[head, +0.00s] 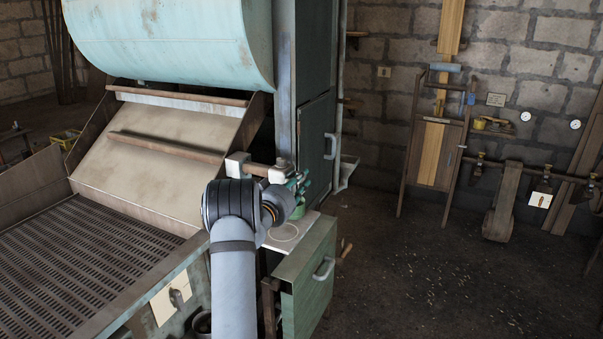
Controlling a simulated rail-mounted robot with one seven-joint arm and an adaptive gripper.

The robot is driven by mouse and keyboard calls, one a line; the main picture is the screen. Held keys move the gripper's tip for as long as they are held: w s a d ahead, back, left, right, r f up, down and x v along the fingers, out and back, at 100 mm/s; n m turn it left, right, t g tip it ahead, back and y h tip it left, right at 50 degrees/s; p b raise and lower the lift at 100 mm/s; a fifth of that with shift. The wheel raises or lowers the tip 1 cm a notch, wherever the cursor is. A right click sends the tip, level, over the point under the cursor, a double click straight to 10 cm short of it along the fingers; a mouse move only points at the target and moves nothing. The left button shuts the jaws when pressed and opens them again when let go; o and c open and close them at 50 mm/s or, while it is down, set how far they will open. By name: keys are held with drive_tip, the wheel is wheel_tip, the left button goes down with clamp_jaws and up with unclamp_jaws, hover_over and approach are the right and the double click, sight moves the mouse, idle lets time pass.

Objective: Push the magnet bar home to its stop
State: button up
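Two brown, rusty bars cross the sloping chute: an upper bar (180,96) and a lower bar (168,146). The lower one lines up with a pale block (237,164) at the chute's right side and a short brown rod (257,169) beyond it; I take this to be the magnet bar. A whitish end piece (279,174) sits at the rod's right end. My gripper (298,183), with greenish fingers, is close to that end piece. My arm's wrist partly covers it. Whether they touch, and whether the fingers are open or shut, I cannot tell. The stop cannot be made out.
Below is a green drawer-like box (310,280) with a handle. A slotted deck (80,250) lies at left.

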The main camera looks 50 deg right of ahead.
drive_tip(key=shift+d, duration=0.4)
drive_tip(key=shift+c, duration=0.4)
drive_tip(key=c, duration=0.4)
drive_tip(key=shift+f, duration=0.1)
clamp_jaws()
